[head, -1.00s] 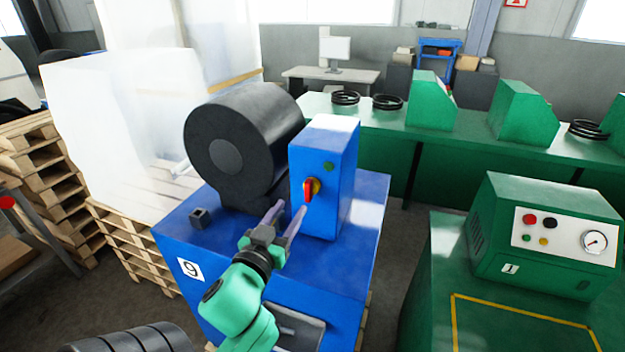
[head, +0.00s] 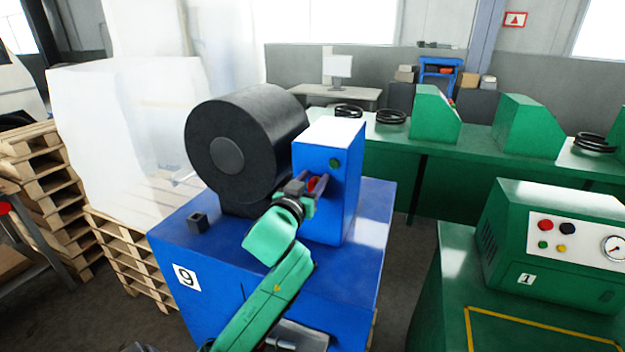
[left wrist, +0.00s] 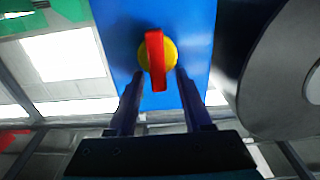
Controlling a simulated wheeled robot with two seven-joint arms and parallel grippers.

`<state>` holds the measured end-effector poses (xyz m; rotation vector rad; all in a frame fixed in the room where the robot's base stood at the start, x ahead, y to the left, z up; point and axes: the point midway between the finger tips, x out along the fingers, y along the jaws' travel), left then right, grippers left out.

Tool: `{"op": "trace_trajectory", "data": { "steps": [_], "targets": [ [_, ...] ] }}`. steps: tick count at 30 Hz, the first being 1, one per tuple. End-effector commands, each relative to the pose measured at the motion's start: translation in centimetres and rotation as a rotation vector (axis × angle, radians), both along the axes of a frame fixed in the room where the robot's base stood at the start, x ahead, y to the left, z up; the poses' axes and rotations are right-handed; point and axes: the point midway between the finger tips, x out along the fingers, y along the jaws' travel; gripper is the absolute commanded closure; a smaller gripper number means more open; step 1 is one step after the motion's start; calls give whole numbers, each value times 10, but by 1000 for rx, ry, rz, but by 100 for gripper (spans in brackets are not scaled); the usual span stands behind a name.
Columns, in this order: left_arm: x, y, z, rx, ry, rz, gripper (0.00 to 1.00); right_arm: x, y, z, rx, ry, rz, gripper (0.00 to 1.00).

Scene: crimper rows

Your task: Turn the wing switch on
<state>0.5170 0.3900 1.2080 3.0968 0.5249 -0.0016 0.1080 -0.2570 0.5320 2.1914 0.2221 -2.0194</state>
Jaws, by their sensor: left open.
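The wing switch (left wrist: 156,60) has a red wing on a yellow round base, on the front face of a blue control box (head: 340,215). In the left wrist view the red wing stands nearly along the picture's vertical, tilted slightly. In the head view only a bit of red (head: 313,184) shows, mostly hidden by my gripper. My left gripper (head: 318,181) is open, its two fingers reaching toward the box face. In the left wrist view the fingertips (left wrist: 158,78) lie on either side of the wing's lower part, with gaps visible. My right gripper is not in view.
A green round button (head: 335,163) sits above the switch. A large black drum (head: 235,145) stands left of the box on the blue machine marked 9 (head: 215,275). A green machine marked 1 (head: 560,250) stands to the right across a floor gap.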

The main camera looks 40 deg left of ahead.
Motion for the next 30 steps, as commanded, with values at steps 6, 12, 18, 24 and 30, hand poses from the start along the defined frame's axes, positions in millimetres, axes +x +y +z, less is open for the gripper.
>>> {"op": "trace_trajectory", "data": {
  "steps": [6,12,18,24,30],
  "targets": [
    [0,0,0,0,0,0,100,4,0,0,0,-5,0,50],
    [0,-1,-1,5,3,0,100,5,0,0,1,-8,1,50],
    [0,-2,-1,48,19,0,100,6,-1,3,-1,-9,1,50],
    [1,-5,-1,152,58,-1,100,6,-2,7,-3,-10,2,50],
    [3,-9,-2,312,114,-1,100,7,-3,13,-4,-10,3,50]
  ]
}}
